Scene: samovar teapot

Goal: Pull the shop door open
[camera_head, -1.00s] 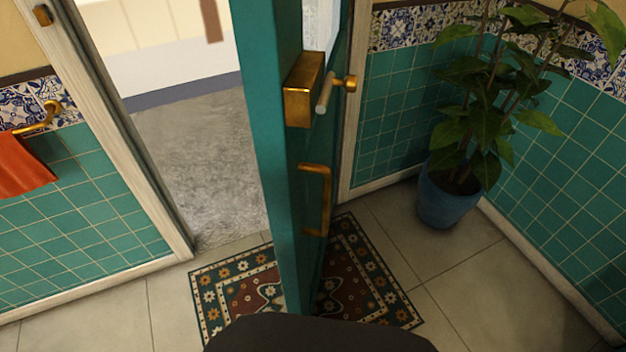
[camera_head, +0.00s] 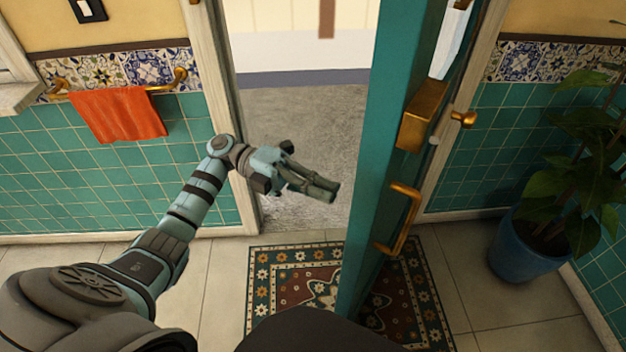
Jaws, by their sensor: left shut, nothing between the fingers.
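The teal shop door (camera_head: 378,150) stands partly open in the middle of the head view, its edge facing me. It has a brass lock box (camera_head: 422,115) and, below that, a brass pull handle (camera_head: 403,218) on its right face. The doorway opening lies to its left, with grey ground beyond. My left gripper (camera_head: 332,191) is in front of this opening, left of the door edge and apart from it in the picture. Its fingers are together and hold nothing. It is not on the handle. My right gripper is not in view.
A patterned mat (camera_head: 262,285) lies on the tiles under the door. A blue pot (camera_head: 520,250) with a leafy plant stands at the right by the wall. A red towel (camera_head: 118,115) hangs from a brass rail at the left. Bare floor shows around the mat.

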